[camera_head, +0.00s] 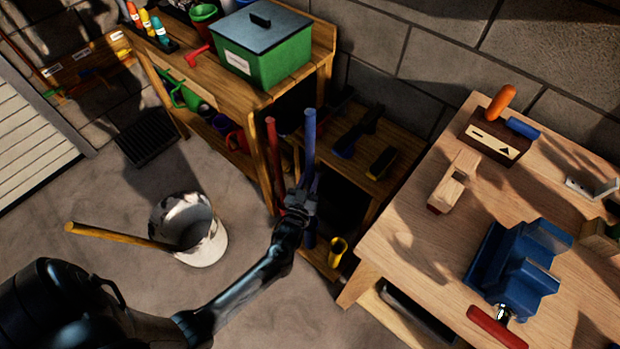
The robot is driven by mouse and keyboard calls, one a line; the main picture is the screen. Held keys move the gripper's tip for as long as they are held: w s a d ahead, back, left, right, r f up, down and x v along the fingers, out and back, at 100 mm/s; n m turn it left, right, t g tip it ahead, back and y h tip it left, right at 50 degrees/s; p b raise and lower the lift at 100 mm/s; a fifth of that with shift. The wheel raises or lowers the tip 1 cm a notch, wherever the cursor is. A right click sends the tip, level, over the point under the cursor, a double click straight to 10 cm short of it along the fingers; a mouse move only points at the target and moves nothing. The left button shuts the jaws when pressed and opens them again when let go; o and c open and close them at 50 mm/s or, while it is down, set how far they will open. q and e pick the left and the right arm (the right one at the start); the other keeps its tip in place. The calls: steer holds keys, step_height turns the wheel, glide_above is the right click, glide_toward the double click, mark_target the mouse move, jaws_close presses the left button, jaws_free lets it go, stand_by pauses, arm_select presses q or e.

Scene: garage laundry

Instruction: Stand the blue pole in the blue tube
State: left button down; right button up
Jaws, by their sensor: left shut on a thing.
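The blue pole (310,138) is upright and thin, between the workbench with the green box and the wooden table. My left gripper (304,198) is shut on the blue pole, around its middle. A dark blue piece (309,240) shows just below the gripper; it looks like the blue tube, but I cannot tell whether it is the tube or the pole's lower part. The pole's lower end is hidden by the gripper, so I cannot tell whether it is inside the tube. My right gripper is not in view.
A red pole (272,150) stands close left of the blue one. A yellow tube (338,250) stands just right of the gripper. The wooden table (405,250) with a blue vise (515,262) is at right. A white bucket (208,248) stands on the floor at left.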

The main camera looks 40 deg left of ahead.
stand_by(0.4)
arm_select(q)
steer(key=shift+f+b, duration=1.8)
steer(key=shift+f, duration=0.45)
step_height(320, 180, down, 7)
steer(key=b, duration=0.5)
steer(key=c, duration=0.7)
jaws_free()
steer(key=shift+s, duration=0.1)
